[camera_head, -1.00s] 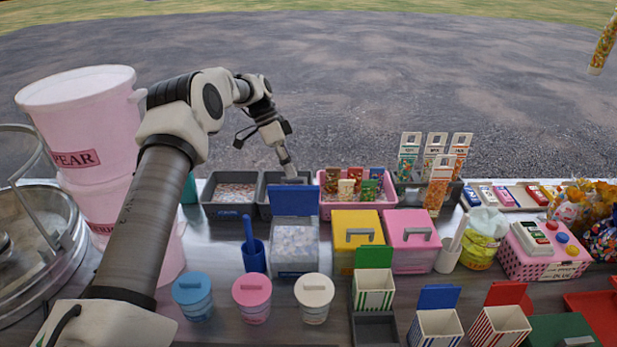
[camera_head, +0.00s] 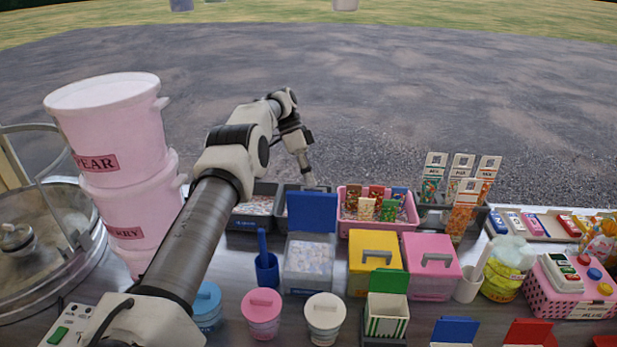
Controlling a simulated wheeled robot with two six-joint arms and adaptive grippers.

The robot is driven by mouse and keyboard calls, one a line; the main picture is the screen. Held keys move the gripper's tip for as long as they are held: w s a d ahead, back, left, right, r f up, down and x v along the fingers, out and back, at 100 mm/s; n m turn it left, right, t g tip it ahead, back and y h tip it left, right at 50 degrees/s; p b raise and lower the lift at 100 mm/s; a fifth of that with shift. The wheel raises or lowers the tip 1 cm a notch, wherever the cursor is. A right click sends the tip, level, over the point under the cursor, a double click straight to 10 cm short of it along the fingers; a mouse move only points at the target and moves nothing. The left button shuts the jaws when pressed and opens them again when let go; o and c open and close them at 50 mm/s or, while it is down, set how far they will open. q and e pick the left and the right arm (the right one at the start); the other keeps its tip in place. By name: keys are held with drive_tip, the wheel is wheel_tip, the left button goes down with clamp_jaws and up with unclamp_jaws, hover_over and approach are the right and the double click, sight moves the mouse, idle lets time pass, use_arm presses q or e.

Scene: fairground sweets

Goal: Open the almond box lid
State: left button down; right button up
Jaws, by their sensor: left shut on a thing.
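A clear box (camera_head: 309,281) with pale contents stands in the middle of the counter. Its blue lid (camera_head: 312,212) is raised and stands upright at the back of the box. No label on it can be read, so I cannot tell by sight that it holds almonds. My left gripper (camera_head: 311,183) is at the top edge of the blue lid, shut on it; its fingertips are partly hidden behind the lid. The yellow-lidded box (camera_head: 363,278) and the pink-lidded box (camera_head: 444,281) to the right are closed. My right gripper is not in view.
Grey bins stand behind the blue lid, next to a pink tray (camera_head: 352,232) of packets. A blue scoop holder (camera_head: 267,269) stands just left of the box. Stacked pink buckets (camera_head: 130,205) stand at the left.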

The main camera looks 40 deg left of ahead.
use_arm(q)
drive_tip(key=shift+s+f+g, duration=0.15)
drive_tip(key=shift+s+f, duration=0.05)
drive_tip(key=shift+f, duration=0.4)
drive_tip(key=shift+s+f+g, duration=0.15)
drive_tip(key=shift+f, duration=0.45)
drive_tip(key=c, duration=1.2)
unclamp_jaws()
drive_tip(key=shift+d, duration=0.1)
drive_tip(key=o, duration=0.5)
drive_tip(key=shift+w+f, duration=0.3)
drive_tip(key=shift+w, duration=0.3)
drive_tip(key=shift+c, duration=0.2)
drive_tip(key=shift+s+r, duration=0.2)
drive_tip(key=shift+r, duration=0.05)
drive_tip(key=shift+c, duration=1.2)
drive_tip(key=shift+r, duration=0.3)
drive_tip(key=shift+c, duration=0.5)
wheel_tip(320, 180, up, 10)
drive_tip(key=shift+r, duration=0.1)
drive_tip(key=shift+c, duration=0.4)
drive_tip(key=shift+w, duration=0.15)
